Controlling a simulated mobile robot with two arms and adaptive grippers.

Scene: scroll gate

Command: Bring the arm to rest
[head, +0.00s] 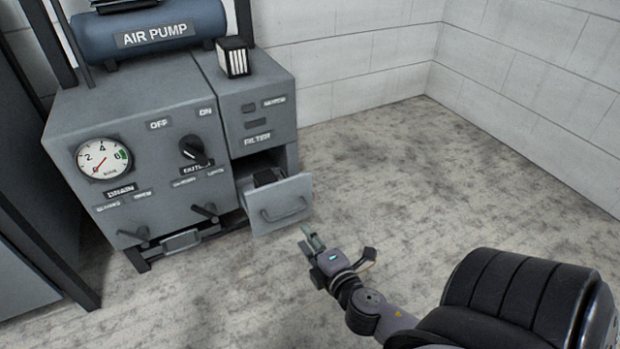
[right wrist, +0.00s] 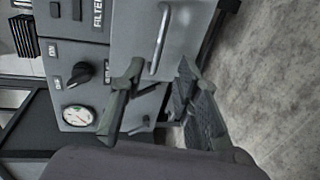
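My right gripper (head: 338,252) is open and empty in the head view, in front of and to the right of the pulled-out filter drawer (head: 281,207). In the right wrist view its two fingers (right wrist: 155,95) are spread apart, with the drawer's bar handle (right wrist: 160,40) beyond them. I see no contact between the fingers and the handle. My left gripper is in neither view.
The grey air pump cabinet (head: 130,125) stands at the left, with a gauge (head: 102,158), a black knob (head: 193,147) and levers. A dark item (head: 265,177) lies in the drawer. A striped filter block (head: 233,57) stands on top. Floor (head: 390,170) at the right is clear.

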